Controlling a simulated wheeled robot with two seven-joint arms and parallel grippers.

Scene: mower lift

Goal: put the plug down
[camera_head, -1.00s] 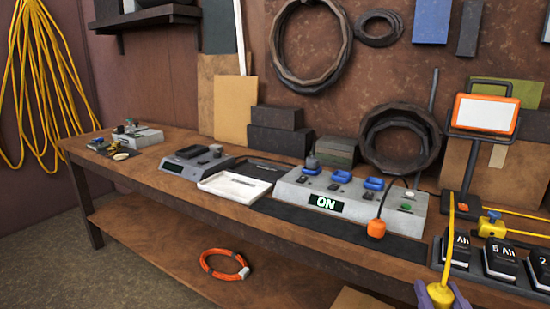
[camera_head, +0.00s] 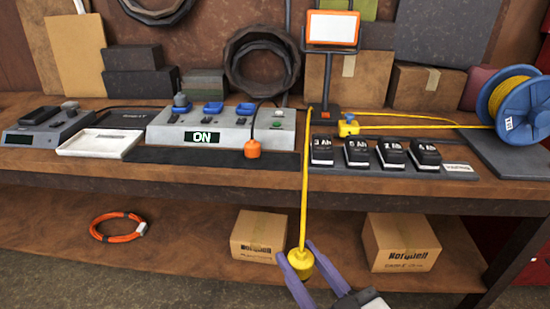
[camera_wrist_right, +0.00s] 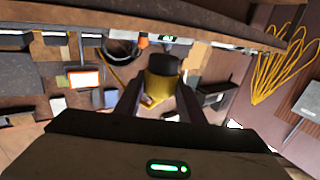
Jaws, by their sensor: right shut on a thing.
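The yellow plug (camera_head: 301,262) hangs on a yellow cable in front of the bench, below the top's front edge. My right gripper (camera_head: 305,265) is shut on the plug, its purple fingers on either side. In the right wrist view the plug (camera_wrist_right: 161,82), with a dark end, sits between the fingers of the right gripper (camera_wrist_right: 158,95). The cable (camera_head: 305,185) runs from the plug up over the bench edge. My left gripper is not in view.
The workbench (camera_head: 200,180) holds a grey box reading "ON" (camera_head: 215,130), an orange plug (camera_head: 253,149), several black batteries (camera_head: 357,152), a lamp (camera_head: 332,28), a yellow connector (camera_head: 348,127) and a blue cable reel (camera_head: 510,110). Cartons (camera_head: 400,242) and an orange coil (camera_head: 118,228) lie on the lower shelf.

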